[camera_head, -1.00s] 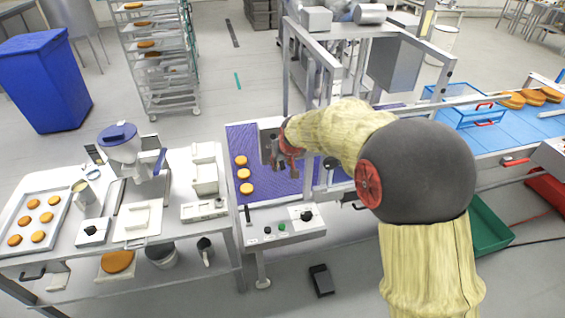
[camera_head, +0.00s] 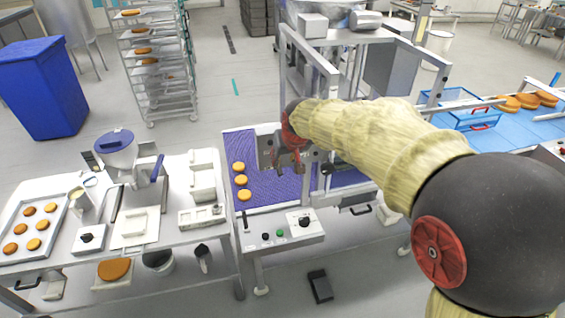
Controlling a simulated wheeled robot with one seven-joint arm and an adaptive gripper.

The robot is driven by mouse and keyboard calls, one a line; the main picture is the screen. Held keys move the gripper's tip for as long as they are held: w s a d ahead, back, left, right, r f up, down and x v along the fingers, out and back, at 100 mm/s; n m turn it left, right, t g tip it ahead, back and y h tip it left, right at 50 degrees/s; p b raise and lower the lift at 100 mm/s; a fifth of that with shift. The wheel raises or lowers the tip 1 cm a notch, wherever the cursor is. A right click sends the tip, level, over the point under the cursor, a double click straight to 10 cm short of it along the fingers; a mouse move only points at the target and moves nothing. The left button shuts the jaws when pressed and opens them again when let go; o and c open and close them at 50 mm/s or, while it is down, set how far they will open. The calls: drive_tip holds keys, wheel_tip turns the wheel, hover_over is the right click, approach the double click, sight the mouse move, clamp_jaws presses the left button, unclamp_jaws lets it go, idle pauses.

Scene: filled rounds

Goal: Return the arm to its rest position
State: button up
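My gripper (camera_head: 288,160) is in the middle of the head view, at the end of my arm in its pale yellow sleeve. It hangs in front of the grey machine frame, over the right part of the purple conveyor belt (camera_head: 285,188). Its fingers are small and partly lost against the grey parts behind them, so their opening is unclear. No held thing shows in it. Three golden rounds (camera_head: 241,180) lie in a row on the belt to the left of my gripper.
A table at the left bears a tray of rounds (camera_head: 62,209), a blue-lidded hopper (camera_head: 117,150) and white parts. A control box (camera_head: 290,232) fronts the belt. A blue bin (camera_head: 42,88) and a rack (camera_head: 150,85) stand behind. A blue wire basket (camera_head: 462,112) is at right.

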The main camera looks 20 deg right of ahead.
drive_tip(key=shift+s+r, duration=0.3)
drive_tip(key=shift+r, duration=0.15)
drive_tip(key=s+f+b, duration=0.4)
drive_tip(key=s+b, duration=0.1)
drive_tip(key=s, duration=0.6)
drive_tip(key=s+f+b, duration=0.5)
drive_tip(key=s+b, duration=0.1)
drive_tip(key=s, duration=0.5)
drive_tip(key=s+f+b, duration=0.4)
drive_tip(key=s+b, duration=0.1)
drive_tip(key=s, duration=0.7)
drive_tip(key=shift+d+f+g, duration=0.3)
drive_tip(key=shift+f+g, duration=0.05)
drive_tip(key=shift+g, duration=0.05)
drive_tip(key=shift+c, duration=0.2)
